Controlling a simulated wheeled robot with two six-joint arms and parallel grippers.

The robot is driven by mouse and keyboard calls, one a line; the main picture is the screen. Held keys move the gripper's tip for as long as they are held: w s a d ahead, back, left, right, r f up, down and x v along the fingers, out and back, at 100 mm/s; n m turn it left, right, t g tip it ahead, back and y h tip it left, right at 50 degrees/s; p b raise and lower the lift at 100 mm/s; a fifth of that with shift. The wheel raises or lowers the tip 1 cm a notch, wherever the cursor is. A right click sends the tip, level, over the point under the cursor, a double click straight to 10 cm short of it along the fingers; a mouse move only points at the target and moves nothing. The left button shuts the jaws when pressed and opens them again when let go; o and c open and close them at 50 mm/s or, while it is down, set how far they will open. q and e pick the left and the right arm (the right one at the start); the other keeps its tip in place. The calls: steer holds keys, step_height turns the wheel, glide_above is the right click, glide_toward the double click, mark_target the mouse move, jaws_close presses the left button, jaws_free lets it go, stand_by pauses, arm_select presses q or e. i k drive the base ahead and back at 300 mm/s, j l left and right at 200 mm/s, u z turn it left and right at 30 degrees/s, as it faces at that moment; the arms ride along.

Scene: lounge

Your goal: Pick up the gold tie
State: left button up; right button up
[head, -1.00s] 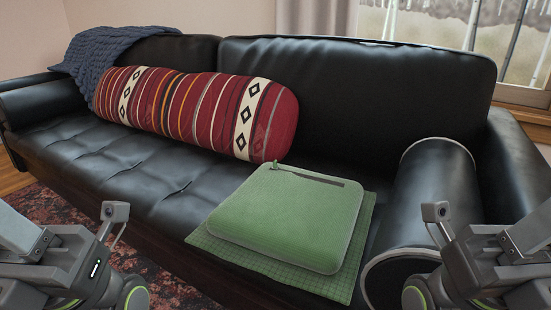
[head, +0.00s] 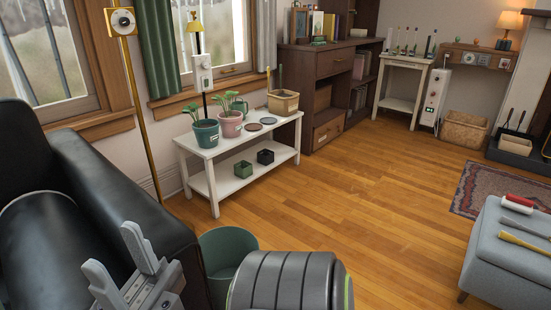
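A long thin gold strip (head: 524,245), which looks like the gold tie, lies on the grey ottoman (head: 492,262) at the right edge of the head view. Part of it is cut off by the frame. A grey strip (head: 527,225) and a red roll (head: 518,202) lie behind it on the same top.
A white bench (head: 205,153) with potted plants stands under the window. A green bin (head: 228,250) is beside the sofa. A brown cabinet (head: 325,65) and a wicker basket (head: 464,131) are at the back. Wooden floor (head: 370,200) is clear between bench and ottoman.

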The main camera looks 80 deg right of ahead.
mark_target(504, 235)
steer(key=z, duration=4.35)
